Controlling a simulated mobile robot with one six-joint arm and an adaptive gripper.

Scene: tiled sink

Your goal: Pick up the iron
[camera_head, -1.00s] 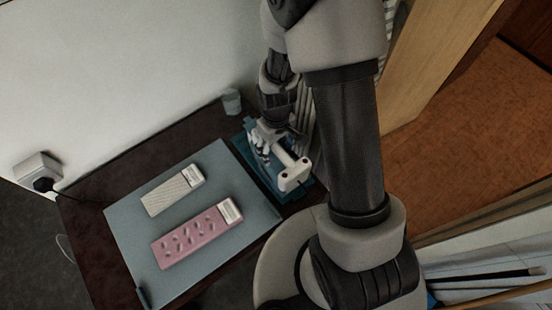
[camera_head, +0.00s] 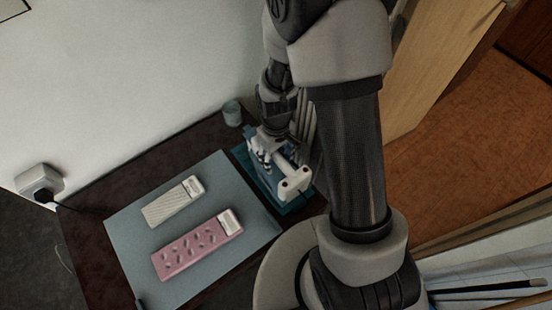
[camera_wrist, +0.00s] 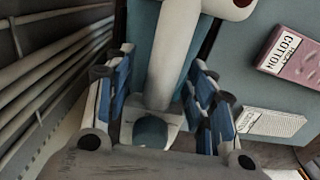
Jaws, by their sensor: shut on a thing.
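In the wrist view, the iron's white handle (camera_wrist: 176,52) runs between the two blue-padded fingers of my gripper (camera_wrist: 162,105). The iron's underside is hidden, so I cannot tell whether it is clear of the base.
A blue-grey mat (camera_head: 130,235) on the dark table (camera_head: 85,240) carries a pink box (camera_head: 195,245) and a whitish box (camera_head: 172,203). A small cup (camera_head: 232,112) stands at the back. A wall socket (camera_head: 38,182) with a plugged-in cord is at left.

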